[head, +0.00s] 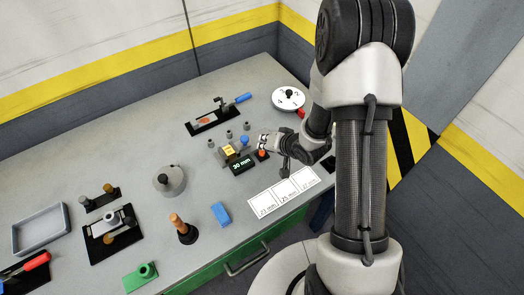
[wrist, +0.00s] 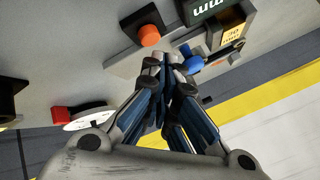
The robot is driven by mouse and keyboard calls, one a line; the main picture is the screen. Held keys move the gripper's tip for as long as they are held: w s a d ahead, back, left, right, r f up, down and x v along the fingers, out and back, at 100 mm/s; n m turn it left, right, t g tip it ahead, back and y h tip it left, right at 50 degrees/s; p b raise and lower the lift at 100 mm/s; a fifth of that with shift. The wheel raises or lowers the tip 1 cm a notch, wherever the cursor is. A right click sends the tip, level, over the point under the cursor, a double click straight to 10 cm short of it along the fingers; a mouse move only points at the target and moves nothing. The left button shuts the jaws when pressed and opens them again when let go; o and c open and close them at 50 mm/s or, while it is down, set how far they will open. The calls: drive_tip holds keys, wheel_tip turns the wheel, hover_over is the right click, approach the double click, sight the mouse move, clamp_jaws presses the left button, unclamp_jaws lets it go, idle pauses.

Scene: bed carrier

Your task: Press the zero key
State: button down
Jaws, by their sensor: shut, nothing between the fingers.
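A small device with a dark display (head: 242,164) reading "30 mm" stands on the grey bench. An orange-red key (head: 262,154) sits on a black base at the display's right; I can read no label on it. The key (wrist: 149,35) shows in the wrist view just above and left of my fingertips, apart from them in the picture. My gripper (wrist: 167,58) is shut and empty, with its fingers together. In the head view my gripper (head: 264,139) is beside the device, just behind the key. Whether it touches anything is unclear.
A blue knob (head: 244,140) and a yellow block (head: 229,150) are close by on the device. White cards (head: 284,192) marked in mm lie in front. A white dial (head: 288,98) with a red part stands behind. A blue block (head: 220,214) lies at front left.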

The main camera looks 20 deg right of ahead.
drive_tip(key=shift+r+p, duration=2.3)
drive_tip(key=shift+r, duration=0.25)
wheel_tip(320, 180, up, 10)
drive_tip(key=n+h+b, duration=0.1)
drive_tip(key=h, duration=0.3)
hover_over(265, 153)
drive_tip(key=d, duration=0.4)
drive_tip(key=s+d+r+g+h+b, duration=0.1)
drive_tip(key=s+r, duration=0.6)
drive_tip(key=r, duration=0.1)
drive_tip(key=s+a+r+n+g+b, duration=0.1)
drive_tip(key=s+a+r, duration=0.2)
drive_tip(key=s, duration=0.7)
drive_tip(key=s+a+r+n+g+y+b, duration=0.1)
drive_tip(key=s+a+r+n, duration=0.1)
drive_tip(key=s, duration=0.8)
drive_tip(key=shift+s+a+r+g, duration=0.15)
drive_tip(key=shift+a+r+g, duration=0.25)
drive_tip(key=shift+a+r, duration=0.05)
drive_tip(key=c, duration=2.3)
unclamp_jaws()
